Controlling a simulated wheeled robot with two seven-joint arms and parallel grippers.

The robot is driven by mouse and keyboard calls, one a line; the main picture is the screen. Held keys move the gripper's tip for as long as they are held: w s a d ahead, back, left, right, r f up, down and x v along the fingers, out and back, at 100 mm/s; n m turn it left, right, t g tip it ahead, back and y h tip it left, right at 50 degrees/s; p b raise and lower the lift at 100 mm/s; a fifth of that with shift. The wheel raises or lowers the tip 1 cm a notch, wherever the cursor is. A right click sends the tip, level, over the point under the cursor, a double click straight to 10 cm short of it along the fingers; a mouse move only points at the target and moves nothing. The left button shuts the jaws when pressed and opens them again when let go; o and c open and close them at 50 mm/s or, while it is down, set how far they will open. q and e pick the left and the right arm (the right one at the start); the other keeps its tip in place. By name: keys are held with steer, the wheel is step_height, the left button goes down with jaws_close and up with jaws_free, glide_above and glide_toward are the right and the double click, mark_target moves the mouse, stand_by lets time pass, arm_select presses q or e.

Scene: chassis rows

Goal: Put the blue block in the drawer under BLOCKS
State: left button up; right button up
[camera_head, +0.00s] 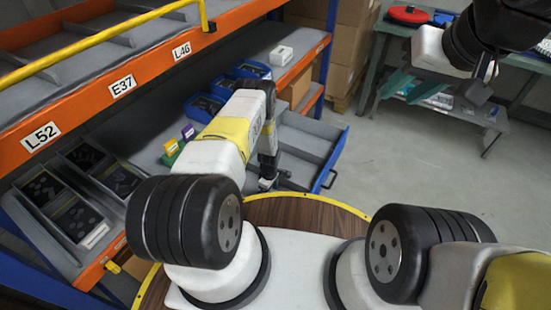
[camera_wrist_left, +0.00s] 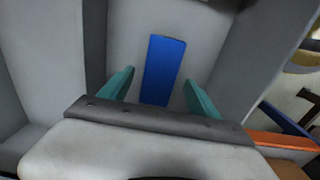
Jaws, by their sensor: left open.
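The blue block (camera_wrist_left: 163,70) lies on a pale grey floor between grey walls in the left wrist view. My left gripper (camera_wrist_left: 159,80) is open, with one teal finger on each side of the block and gaps between. In the head view my left gripper (camera_head: 268,182) points down at the near end of an open blue drawer (camera_head: 333,160); its fingers are hard to make out and the block is hidden there. No BLOCKS label is readable. My right gripper (camera_head: 478,90) hangs at the upper right, away from the shelf; its jaw opening is unclear.
An orange-edged shelf (camera_head: 120,85) with labels L52, E37 and L46 runs along the left. Blue bins (camera_head: 205,107) and black trays (camera_head: 75,215) stand below it. A green workbench (camera_head: 400,28) and cardboard boxes (camera_head: 345,50) are behind. The grey floor at right is clear.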

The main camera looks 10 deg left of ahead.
arm_select(q)
steer(key=w+r+m+t+h, duration=0.1)
steer(key=w+r+m, duration=0.15)
steer(key=r, duration=2.25)
steer(key=w+r+m+t, duration=0.1)
steer(key=r+m+t, duration=0.15)
steer(key=r, duration=2.15)
steer(key=s+r+m+t, duration=0.1)
steer(key=s+r+m, duration=0.2)
steer(key=s+r, duration=0.5)
steer(key=s+r+m, duration=0.2)
steer(key=s+r, duration=0.3)
steer(key=r, duration=0.5)
steer(key=s+r+m+t, duration=0.1)
steer(key=s+r+m, duration=0.1)
steer(key=s, duration=0.5)
steer(key=s+r+m+h, duration=0.1)
steer(key=s+r+m, duration=0.1)
steer(key=s, duration=0.6)
steer(key=shift+s+d+r+m+t, duration=0.25)
steer(key=shift+s+r+m+t, duration=0.1)
steer(key=shift+r, duration=0.45)
